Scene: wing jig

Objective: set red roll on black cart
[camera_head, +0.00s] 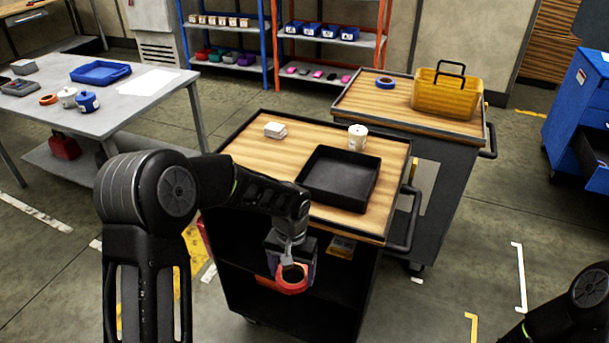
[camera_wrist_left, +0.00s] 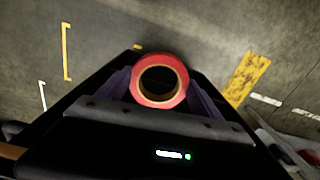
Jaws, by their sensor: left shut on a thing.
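The red roll (camera_head: 291,281) is a ring of red tape with a brown core. My left gripper (camera_head: 292,266) is shut on it and holds it in the air at the near side of the black cart (camera_head: 236,273), lower in the picture than its wooden top. In the left wrist view the red roll (camera_wrist_left: 159,80) sits between the two fingers (camera_wrist_left: 160,95). My right gripper is out of view; only part of that arm shows at the lower right.
A second cart behind holds a yellow basket (camera_head: 446,93) and a blue roll (camera_head: 385,82). A grey table (camera_head: 137,108) with a blue tray (camera_head: 100,72) stands left. Bare wood shows on the black cart's top left of the black tray. The cart has a handle (camera_head: 405,222) at right.

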